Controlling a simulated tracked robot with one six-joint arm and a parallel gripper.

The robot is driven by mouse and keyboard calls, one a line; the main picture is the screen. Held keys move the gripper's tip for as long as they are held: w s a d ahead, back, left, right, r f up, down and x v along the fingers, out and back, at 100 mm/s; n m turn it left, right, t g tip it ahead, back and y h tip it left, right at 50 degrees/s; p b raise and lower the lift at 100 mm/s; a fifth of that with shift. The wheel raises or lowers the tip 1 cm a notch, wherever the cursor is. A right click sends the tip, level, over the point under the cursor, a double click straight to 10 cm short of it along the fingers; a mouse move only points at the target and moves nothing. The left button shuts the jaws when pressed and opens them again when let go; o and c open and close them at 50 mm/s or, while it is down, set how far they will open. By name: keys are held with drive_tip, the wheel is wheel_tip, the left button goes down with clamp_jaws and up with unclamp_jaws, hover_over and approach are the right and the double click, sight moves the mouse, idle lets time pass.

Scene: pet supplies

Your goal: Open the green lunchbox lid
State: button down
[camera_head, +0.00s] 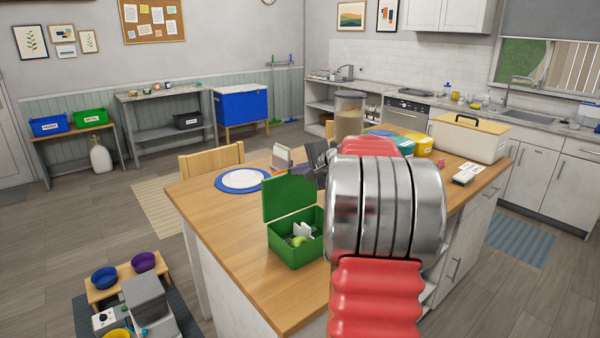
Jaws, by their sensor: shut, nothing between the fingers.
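The green lunchbox (296,252) sits on the wooden counter near its front left edge. Its lid (289,196) stands open, raised upright along the box's back left side. Inside the box are small white and light green items. My gripper (314,166) is the dark grey part beyond and slightly right of the lid, partly hidden by my red and silver arm. It is shut and holds nothing. I cannot tell whether it touches the lid. My arm covers the area just right of the lunchbox.
A white plate on a blue mat (222,183) lies left of the lid. A white upright item (282,157) stands behind it. The counter's front left is clear.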

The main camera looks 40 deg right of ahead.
drive_tip(key=shift+w+d+r, duration=0.1)
drive_tip(key=shift+w+d, duration=0.05)
drive_tip(key=shift+w, duration=0.7)
drive_tip(key=shift+w+d+r, duration=0.1)
drive_tip(key=shift+w, duration=0.7)
drive_tip(key=v, duration=1.3)
drive_tip(key=shift+r, duration=0.45)
